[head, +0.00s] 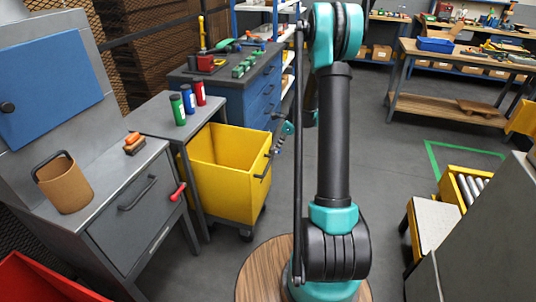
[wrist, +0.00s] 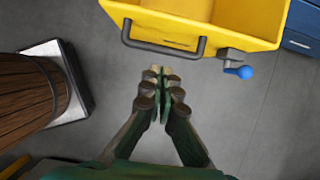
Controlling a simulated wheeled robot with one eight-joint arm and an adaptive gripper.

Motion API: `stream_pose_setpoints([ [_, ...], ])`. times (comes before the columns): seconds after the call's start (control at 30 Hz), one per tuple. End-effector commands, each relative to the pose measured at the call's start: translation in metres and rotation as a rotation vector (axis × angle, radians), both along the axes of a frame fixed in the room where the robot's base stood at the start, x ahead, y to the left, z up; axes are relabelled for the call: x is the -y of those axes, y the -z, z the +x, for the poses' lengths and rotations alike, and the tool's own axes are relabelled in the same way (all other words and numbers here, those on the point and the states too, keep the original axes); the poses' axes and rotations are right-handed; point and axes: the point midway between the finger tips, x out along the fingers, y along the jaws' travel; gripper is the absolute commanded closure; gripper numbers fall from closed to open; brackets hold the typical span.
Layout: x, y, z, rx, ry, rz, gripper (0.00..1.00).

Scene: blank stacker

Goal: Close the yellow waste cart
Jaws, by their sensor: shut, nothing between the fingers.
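The yellow waste cart (head: 232,190) is an open-topped bin on casters, standing out from beside the grey side table, with its inside visible from above. A dark bar handle (head: 264,165) is on its right-hand face. In the wrist view the cart (wrist: 215,27) fills the top, with its black handle (wrist: 163,47) along the near side. My gripper (wrist: 163,75) is shut and empty just short of the handle, apart from it in the picture. In the head view my gripper (head: 281,138) shows small and partly hidden beside my arm, near the cart's handle side.
A grey bracket with a blue knob (wrist: 240,71) sits by the cart's near corner. The grey side table (head: 165,118) bears several bottles. A grey cabinet with a red-handled lever (head: 178,191) stands left. A blue drawer unit (head: 262,95) is behind. Floor right of the cart is clear.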

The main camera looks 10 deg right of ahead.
Motion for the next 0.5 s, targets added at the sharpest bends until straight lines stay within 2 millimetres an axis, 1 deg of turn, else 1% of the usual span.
stream_pose_setpoints([
  [0.17, -0.008, 0.021, 0.004, 0.0, -0.001, 0.0, 1.0],
  [0.5, -0.029, 0.08, 0.014, 0.002, -0.002, -0.001, 1.0],
])
